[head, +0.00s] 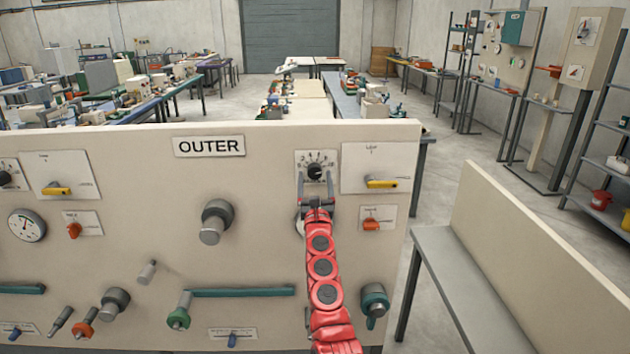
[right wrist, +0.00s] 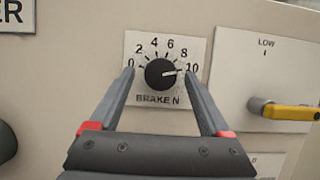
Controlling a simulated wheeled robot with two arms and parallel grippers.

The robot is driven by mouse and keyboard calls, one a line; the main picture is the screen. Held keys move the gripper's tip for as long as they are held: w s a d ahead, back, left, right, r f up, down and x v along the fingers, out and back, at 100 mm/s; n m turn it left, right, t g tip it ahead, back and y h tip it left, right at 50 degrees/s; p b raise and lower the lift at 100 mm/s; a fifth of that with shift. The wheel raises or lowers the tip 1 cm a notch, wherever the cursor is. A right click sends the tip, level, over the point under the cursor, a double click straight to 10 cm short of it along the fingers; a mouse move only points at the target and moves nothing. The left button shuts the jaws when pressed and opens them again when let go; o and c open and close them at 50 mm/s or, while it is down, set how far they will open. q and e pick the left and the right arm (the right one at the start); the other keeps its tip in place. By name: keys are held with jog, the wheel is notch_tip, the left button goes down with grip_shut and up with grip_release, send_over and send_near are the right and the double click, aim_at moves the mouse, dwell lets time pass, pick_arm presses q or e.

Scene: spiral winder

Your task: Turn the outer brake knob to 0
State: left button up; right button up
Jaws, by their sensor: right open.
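The brake knob (right wrist: 160,73) is a small black round knob on a white dial plate (right wrist: 140,45) marked 0 to 10 and "BRAKE N". Its white pointer line points right, close to the 10 mark. My right gripper (right wrist: 159,76) is open, with one finger on each side of the knob. In the head view the right gripper (head: 316,174) reaches up to the dial from below. Whether the fingers touch the knob cannot be told. My left gripper is not in view.
A yellow lever switch (head: 382,184) marked "LOW" is right of the dial, with an orange knob (head: 371,224) below it. A large grey knob (head: 215,222) is to the left. A grey bench (head: 455,275) stands to the right of the panel.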

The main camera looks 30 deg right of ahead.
jog(key=shift+w+d+r, duration=0.3)
jog(key=shift+w, duration=0.15)
grip_shut()
